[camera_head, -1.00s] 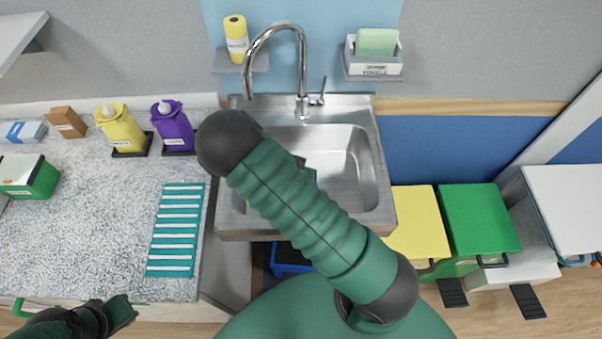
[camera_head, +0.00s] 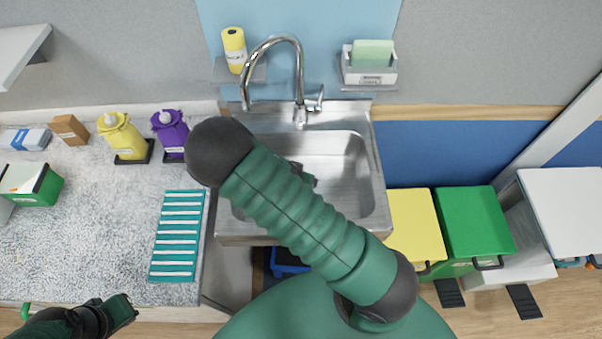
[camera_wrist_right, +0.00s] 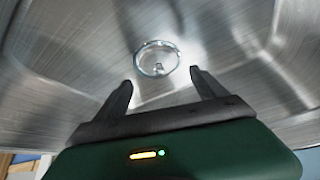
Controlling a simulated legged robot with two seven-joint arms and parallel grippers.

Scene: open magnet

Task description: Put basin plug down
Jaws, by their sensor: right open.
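The steel sink (camera_head: 375,185) is in the middle of the head view, partly hidden by my right arm. In the right wrist view, a round shiny metal basin plug (camera_wrist_right: 157,56) with a small knob sits at the drain in the basin floor. I cannot tell whether it is pressed down or raised. My right gripper (camera_wrist_right: 160,80) is open and empty, its two fingers apart on the near side of the plug. In the head view it is mostly hidden behind my arm. My left gripper (camera_head: 128,310) is over the counter's front edge, far from the sink; its fingers are unclear.
A curved tap (camera_head: 272,42) with a lever stands behind the basin. On the counter (camera_head: 90,240) at left are a teal ribbed mat (camera_head: 176,236), yellow (camera_head: 122,137) and purple (camera_head: 171,132) bottles. Yellow (camera_head: 413,222) and green (camera_head: 473,222) bins stand at right.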

